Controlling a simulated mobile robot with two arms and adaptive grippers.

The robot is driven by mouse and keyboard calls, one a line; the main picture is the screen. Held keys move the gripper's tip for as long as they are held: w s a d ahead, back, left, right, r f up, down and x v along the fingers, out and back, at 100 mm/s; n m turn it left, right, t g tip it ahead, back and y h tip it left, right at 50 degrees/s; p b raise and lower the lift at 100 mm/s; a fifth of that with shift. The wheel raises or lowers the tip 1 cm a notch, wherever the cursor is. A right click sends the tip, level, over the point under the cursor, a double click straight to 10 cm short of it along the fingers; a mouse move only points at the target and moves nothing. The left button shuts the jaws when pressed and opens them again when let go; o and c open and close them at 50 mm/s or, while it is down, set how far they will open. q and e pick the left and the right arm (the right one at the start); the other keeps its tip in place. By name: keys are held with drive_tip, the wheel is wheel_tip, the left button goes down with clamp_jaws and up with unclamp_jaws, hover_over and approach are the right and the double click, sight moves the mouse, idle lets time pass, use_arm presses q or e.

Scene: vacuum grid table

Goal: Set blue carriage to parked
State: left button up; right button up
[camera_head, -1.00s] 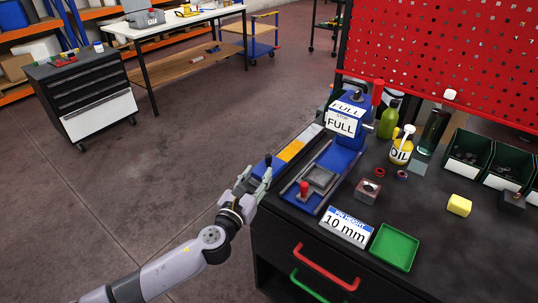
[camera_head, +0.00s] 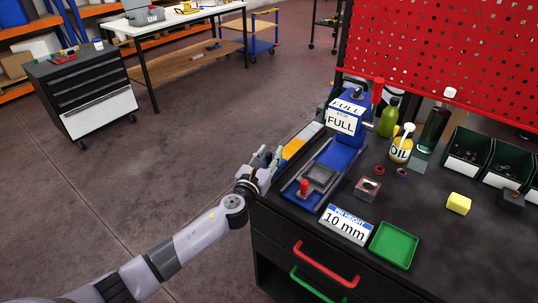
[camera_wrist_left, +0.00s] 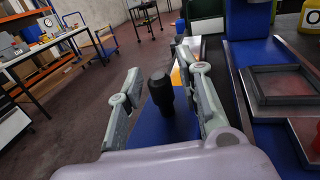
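A blue plate (camera_wrist_left: 165,128) with an upright black knob (camera_wrist_left: 160,92) lies along the left side of the blue machine; I take it to be the blue carriage. In the left wrist view the knob stands between the two fingers of my left gripper (camera_wrist_left: 165,95), with a gap on each side. The gripper is open. In the head view the gripper (camera_head: 268,160) is at the bench's left edge and hides most of the blue plate. A yellow strip (camera_head: 293,148) and a white strip (camera_head: 309,131) lie beyond it in line. My right gripper is not in view.
The blue machine (camera_head: 338,155) with a "FULL" sign (camera_head: 341,121) and red knob (camera_head: 304,187) stands close right of the gripper. A "10 mm" sign (camera_head: 345,226), green tray (camera_head: 394,245) and oil bottle (camera_head: 401,148) are farther right. Floor left of the bench is open.

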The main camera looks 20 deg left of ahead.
use_arm(q)
clamp_jaws()
idle(0.6)
